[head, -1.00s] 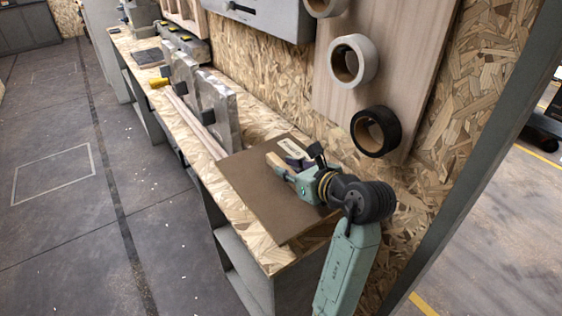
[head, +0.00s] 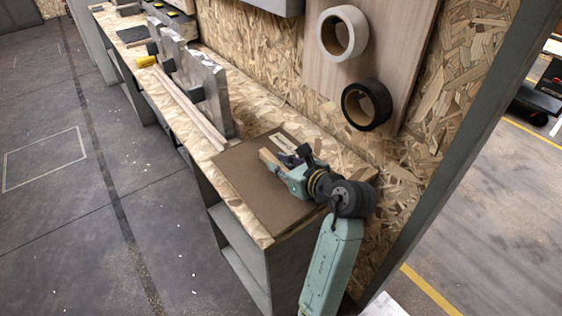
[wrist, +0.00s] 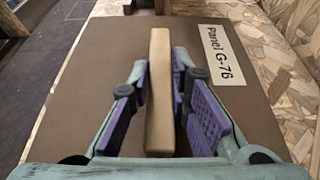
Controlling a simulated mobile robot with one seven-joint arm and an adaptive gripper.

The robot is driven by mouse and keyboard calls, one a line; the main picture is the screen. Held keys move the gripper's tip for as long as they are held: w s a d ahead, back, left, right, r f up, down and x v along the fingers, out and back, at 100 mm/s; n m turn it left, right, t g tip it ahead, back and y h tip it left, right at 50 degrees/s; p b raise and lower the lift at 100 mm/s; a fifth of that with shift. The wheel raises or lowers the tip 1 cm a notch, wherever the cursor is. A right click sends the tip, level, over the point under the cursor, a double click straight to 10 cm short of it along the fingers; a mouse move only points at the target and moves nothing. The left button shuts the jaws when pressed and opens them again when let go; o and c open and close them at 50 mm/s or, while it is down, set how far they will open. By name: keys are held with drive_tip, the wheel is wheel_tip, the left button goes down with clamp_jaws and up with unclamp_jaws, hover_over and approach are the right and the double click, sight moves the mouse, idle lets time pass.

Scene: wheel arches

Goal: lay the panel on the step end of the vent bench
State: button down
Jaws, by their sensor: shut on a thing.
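The panel (head: 245,190) is a flat brown sheet with a pale wooden bar handle (wrist: 160,95) and a white label reading "Panel G-76" (wrist: 224,56). It is level, or nearly so, over the near end of the chipboard-topped bench (head: 235,213). I cannot tell whether its underside touches the bench top. My gripper (head: 276,163) is shut on the handle; in the wrist view its purple pads (wrist: 161,105) stand on either side of the bar. The bench top under the panel is hidden.
Grey upright slabs (head: 211,90) and long wooden strips (head: 190,108) are on the bench beyond the panel. Tape rolls, one white (head: 357,32) and one black (head: 377,105), hang on the wall board. A grey post (head: 450,130) stands at right. The floor at left is clear.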

drive_tip(key=shift+f+b, duration=0.35)
drive_tip(key=shift+f, duration=0.1)
idle(0.5)
drive_tip(key=c, duration=1.4)
unclamp_jaws()
drive_tip(key=shift+f, duration=0.1)
drive_tip(key=shift+s+d, duration=0.1)
wheel_tip(320, 180, up, 5)
hover_over(309, 203)
drive_tip(key=shift+f, duration=0.15)
